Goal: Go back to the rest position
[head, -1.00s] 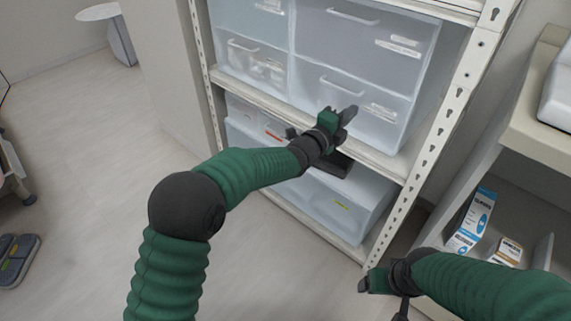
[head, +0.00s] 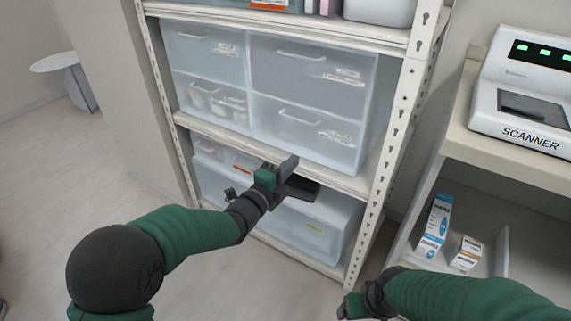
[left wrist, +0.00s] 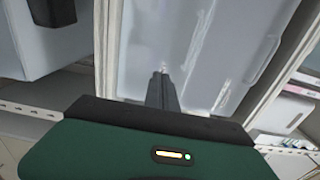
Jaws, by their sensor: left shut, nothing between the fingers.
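My left gripper (head: 288,166) is in front of the metal shelving rack, near the edge of its middle shelf. It is shut and holds nothing. In the left wrist view its dark fingers (left wrist: 162,92) lie together and point towards a pale translucent surface. My right gripper (head: 352,306) is low in the head view, in front of the rack's right foot. Its fingers are too small and dark to tell whether they are open or shut.
The rack (head: 340,180) holds translucent drawers (head: 314,68) and a lower clear bin (head: 325,215). At right, a scanner (head: 520,95) stands on a counter above a blue-white carton (head: 436,222) and a small box (head: 467,253).

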